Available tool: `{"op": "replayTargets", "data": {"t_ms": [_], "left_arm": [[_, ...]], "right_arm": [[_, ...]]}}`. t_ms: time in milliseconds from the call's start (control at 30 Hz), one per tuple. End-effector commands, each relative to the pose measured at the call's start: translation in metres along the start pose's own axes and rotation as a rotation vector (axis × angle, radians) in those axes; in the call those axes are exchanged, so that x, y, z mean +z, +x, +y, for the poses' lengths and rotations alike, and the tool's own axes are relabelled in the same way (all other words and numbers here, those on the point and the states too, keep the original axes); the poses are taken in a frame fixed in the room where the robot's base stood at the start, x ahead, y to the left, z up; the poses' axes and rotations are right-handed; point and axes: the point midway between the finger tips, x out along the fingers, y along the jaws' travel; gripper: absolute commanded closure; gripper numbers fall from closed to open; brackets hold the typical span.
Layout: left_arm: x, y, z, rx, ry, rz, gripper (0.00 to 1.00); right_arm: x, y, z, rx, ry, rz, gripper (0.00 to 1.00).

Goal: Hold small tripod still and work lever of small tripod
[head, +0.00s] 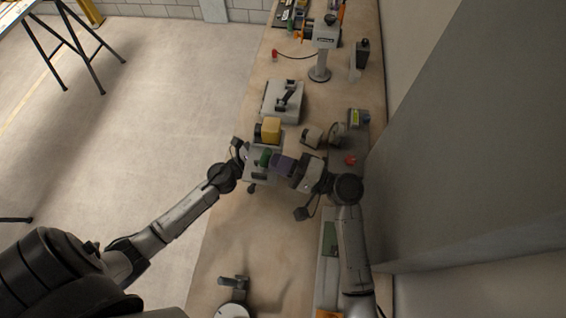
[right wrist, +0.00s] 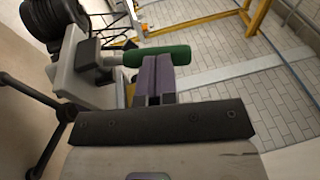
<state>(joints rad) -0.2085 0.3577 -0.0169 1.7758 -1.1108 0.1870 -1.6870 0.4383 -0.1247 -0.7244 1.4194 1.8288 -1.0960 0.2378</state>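A small grey device, which I take to be the small tripod, stands on the bench; its grey body (right wrist: 82,72) and green handle (right wrist: 158,56) show in the right wrist view. The green handle (head: 265,157) also shows in the head view. My right gripper (right wrist: 158,72) has purple fingers close together, with no clear gap. Their tips overlap the handle in the picture; I cannot tell whether they touch it. My left gripper (head: 240,150) is at the device's left side. Its fingers are too small to read, and so is any contact.
A yellow block (head: 271,129) stands just behind the device. Behind it is a grey box with a black lever (head: 288,97). A grey stand (head: 320,72) is farther back. A wall closes off the bench's right side; open floor (head: 150,110) lies to the left.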

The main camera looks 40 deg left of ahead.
Motion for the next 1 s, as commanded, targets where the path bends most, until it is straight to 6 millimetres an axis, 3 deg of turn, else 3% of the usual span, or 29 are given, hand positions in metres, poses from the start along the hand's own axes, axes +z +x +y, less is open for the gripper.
{"op": "replayTargets", "data": {"t_ms": [600,1000], "left_arm": [[0.0,0.001,-0.001,-0.003,0.0,-0.001,1.0],[0.0,0.001,-0.002,-0.003,0.0,-0.001,1.0]], "right_arm": [[0.009,0.043,-0.011,0.462,-0.096,-0.006,1.0],[0.011,0.055,-0.008,0.51,-0.102,-0.002,1.0]]}}
